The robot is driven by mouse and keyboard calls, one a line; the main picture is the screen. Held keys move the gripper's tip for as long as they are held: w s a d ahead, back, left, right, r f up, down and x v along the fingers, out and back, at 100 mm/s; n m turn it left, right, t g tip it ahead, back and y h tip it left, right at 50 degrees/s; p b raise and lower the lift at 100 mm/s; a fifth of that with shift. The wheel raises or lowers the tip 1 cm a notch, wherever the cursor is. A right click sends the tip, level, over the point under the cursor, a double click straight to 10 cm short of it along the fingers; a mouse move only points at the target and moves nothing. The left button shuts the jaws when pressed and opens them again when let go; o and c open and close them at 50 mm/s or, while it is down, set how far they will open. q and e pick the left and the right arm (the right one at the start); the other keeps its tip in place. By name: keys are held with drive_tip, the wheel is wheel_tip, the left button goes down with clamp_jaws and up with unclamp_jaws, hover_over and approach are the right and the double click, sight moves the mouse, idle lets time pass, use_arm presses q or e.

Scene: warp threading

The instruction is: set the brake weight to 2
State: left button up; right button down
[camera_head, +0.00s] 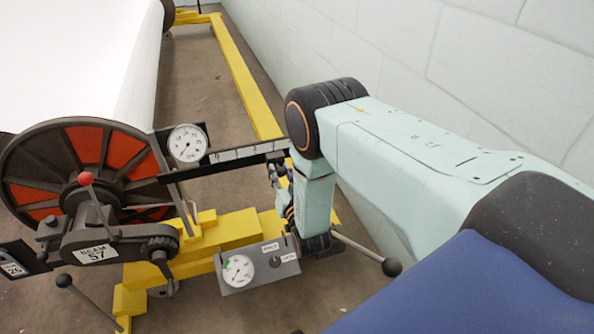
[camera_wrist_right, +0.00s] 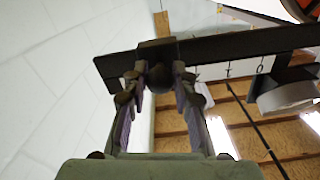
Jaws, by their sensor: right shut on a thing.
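The brake lever (camera_head: 225,158) is a dark bar with a pale marked scale, running from the beam wheel toward my right wrist. Its numerals are too small to read. It also crosses the right wrist view (camera_wrist_right: 230,47). There, the brake weight (camera_wrist_right: 157,46) is a dark block around the bar, with a round dark knob below it. My right gripper (camera_wrist_right: 158,82) is shut on this knob from below. In the head view the right gripper (camera_head: 279,174) is at the lever's right end, and my wrist hides most of the weight. My left gripper is out of view.
A round white dial (camera_head: 187,143) sits by the lever's left end. A grey panel with a gauge (camera_head: 239,270) stands below, near a ball-ended rod (camera_head: 391,266). The beam wheel (camera_head: 85,165) and yellow frame (camera_head: 215,240) are left; a pale wall (camera_head: 480,65) is right.

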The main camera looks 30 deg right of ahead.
drive_tip(key=a, duration=0.2)
drive_tip(key=w+a, duration=0.1)
drive_tip(key=a, duration=0.1)
drive_tip(key=shift+a, duration=0.4)
drive_tip(key=c, duration=1.1)
unclamp_jaws()
drive_tip(key=shift+o, duration=0.2)
drive_tip(key=v, duration=1.2)
